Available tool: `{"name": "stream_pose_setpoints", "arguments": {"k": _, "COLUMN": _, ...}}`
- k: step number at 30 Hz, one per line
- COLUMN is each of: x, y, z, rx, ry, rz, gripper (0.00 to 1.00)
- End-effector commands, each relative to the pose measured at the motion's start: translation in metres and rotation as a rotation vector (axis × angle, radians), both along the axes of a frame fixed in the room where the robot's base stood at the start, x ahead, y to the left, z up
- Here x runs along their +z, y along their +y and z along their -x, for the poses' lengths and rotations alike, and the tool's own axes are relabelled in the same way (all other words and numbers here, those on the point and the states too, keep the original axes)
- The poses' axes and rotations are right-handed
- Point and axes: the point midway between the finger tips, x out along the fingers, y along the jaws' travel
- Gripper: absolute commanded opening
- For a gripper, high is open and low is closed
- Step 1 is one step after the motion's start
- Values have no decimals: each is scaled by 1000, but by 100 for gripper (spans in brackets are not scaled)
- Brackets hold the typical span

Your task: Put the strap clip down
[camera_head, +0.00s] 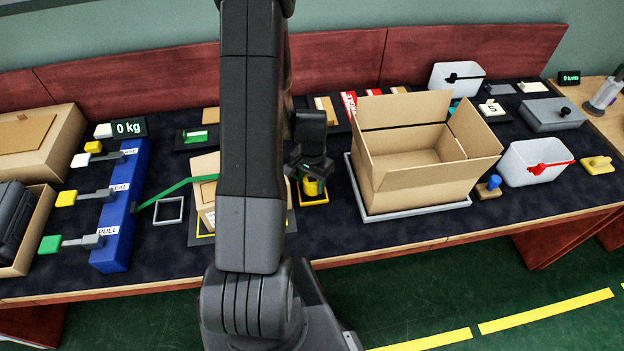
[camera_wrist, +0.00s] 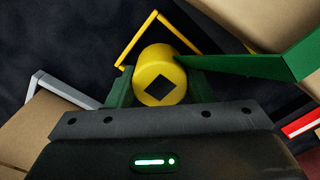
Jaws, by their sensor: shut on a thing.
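The strap clip appears to be the yellow round piece with a black diamond on its end (camera_wrist: 157,82). It sits between the green finger pads of my gripper (camera_wrist: 162,88) in the wrist view, and the jaws are shut on it. In the head view my gripper (camera_head: 311,176) points down with the yellow clip (camera_head: 313,188) beneath it, over a small yellow square frame (camera_head: 313,200). Part of the frame (camera_wrist: 137,40) shows beyond the clip in the wrist view. I cannot tell whether the clip touches the surface.
A large open box (camera_head: 425,165) stands to the right.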

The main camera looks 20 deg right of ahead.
Motion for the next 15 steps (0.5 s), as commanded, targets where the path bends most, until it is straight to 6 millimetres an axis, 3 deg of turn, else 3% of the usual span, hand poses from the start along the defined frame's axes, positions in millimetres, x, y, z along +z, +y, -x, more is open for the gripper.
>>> {"name": "stream_pose_setpoints", "arguments": {"k": 15, "x": -9, "y": 0, "z": 0, "rx": 0, "ry": 0, "rz": 0, "gripper": 22}}
